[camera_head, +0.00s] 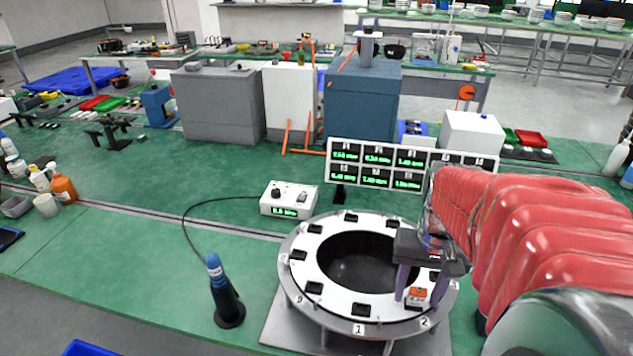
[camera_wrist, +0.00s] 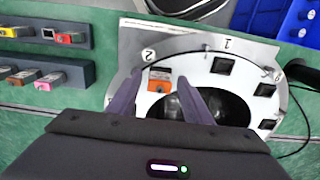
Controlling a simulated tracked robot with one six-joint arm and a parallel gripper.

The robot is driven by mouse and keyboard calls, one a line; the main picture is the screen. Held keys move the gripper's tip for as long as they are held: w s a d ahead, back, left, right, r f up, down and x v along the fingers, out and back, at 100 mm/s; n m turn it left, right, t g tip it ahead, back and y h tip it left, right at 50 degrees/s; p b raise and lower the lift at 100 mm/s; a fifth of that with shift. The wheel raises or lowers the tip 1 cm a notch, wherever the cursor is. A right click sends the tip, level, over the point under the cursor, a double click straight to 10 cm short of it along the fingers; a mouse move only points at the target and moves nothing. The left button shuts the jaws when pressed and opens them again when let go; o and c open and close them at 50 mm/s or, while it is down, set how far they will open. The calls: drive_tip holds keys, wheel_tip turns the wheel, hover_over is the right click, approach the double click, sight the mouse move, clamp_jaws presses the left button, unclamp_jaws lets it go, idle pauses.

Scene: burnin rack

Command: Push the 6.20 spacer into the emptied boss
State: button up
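The round white boss ring (camera_head: 312,268) stands on a grey plate, with dark square sockets around its top and numbers on its rim. An orange-topped spacer (camera_head: 417,293) sits at the socket near number 2; its label is too small to read surely. The spacer also shows in the wrist view (camera_wrist: 160,80). I cannot tell how deep it sits. My gripper (camera_head: 416,290) points down over this spot. In the wrist view its fingers (camera_wrist: 160,68) stand apart on either side of the spacer, with visible gaps. Sockets near number 1 (camera_wrist: 224,66) look dark and empty.
Two dark racks with coloured blocks (camera_wrist: 45,80) lie beside the ring. A blue-topped tool (camera_head: 222,290) stands left of it. A white meter box (camera_head: 288,200) and a green-digit display panel (camera_head: 375,165) stand behind. A blue bin (camera_wrist: 298,20) shows too.

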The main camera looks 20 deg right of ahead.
sight(418, 287)
drive_tip(key=shift+r, duration=0.1)
wheel_tip(418, 287, up, 14)
drive_tip(key=shift+f, duration=0.25)
idle(0.5)
idle(0.7)
drive_tip(key=a+f+n+t, duration=0.1)
drive_tip(key=a+n+t, duration=0.1)
drive_tip(key=a, duration=0.4)
drive_tip(key=w+a+f+n+t, duration=0.1)
drive_tip(key=a+f+n, duration=0.1)
drive_tip(key=a, duration=0.5)
drive_tip(key=w+a+f+n+t, duration=0.1)
drive_tip(key=a+f+n+t, duration=0.1)
drive_tip(key=a, duration=0.4)
drive_tip(key=shift+w+a+f+n+t, duration=0.1)
drive_tip(key=shift+a+f+n+t, duration=0.2)
drive_tip(key=shift+n, duration=0.2)
drive_tip(key=shift+d, duration=0.15)
idle(0.6)
